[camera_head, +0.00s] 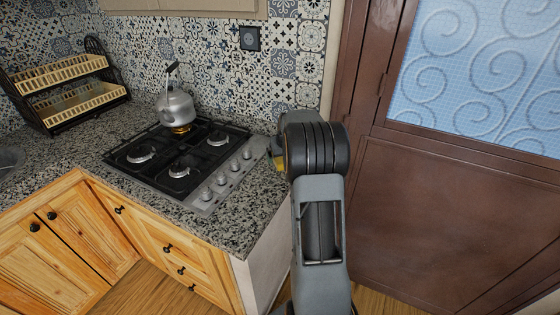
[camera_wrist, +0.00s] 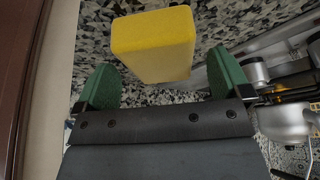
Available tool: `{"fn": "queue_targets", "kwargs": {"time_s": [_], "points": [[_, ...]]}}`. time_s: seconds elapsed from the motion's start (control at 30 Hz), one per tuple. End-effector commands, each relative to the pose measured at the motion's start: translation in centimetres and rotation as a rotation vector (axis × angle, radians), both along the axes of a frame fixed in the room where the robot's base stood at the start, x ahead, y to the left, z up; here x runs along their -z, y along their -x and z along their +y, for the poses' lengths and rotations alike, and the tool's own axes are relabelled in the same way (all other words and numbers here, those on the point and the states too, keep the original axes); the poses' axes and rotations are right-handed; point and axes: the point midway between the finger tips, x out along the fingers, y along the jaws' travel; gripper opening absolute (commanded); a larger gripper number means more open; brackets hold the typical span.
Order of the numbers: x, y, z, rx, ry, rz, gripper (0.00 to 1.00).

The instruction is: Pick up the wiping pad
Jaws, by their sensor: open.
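The wiping pad is a yellow block (camera_wrist: 153,45) on the speckled granite counter, at the top middle of the wrist view. My gripper (camera_wrist: 164,82) is open, with its two green fingers apart. The pad shows between and just beyond the fingertips, and neither finger visibly touches it. In the head view my arm covers most of that corner of the counter. Only a small yellow patch (camera_head: 278,162) shows there beside my wrist, at the right of the stove.
The gas stove (camera_head: 183,160) with its knobs lies close left of my gripper, and a kettle (camera_head: 176,106) stands on its back burner. A dish rack (camera_head: 70,92) stands at the far left. A wall and brown door (camera_head: 430,215) are close on the right.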

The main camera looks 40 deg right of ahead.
Motion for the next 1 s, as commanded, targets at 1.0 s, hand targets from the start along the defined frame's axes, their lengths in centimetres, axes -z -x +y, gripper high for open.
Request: {"fn": "queue_targets", "kwargs": {"time_s": [1.0], "points": [[1.09, -0.25, -0.07, 0.0, 0.0, -0.001, 0.96]]}}
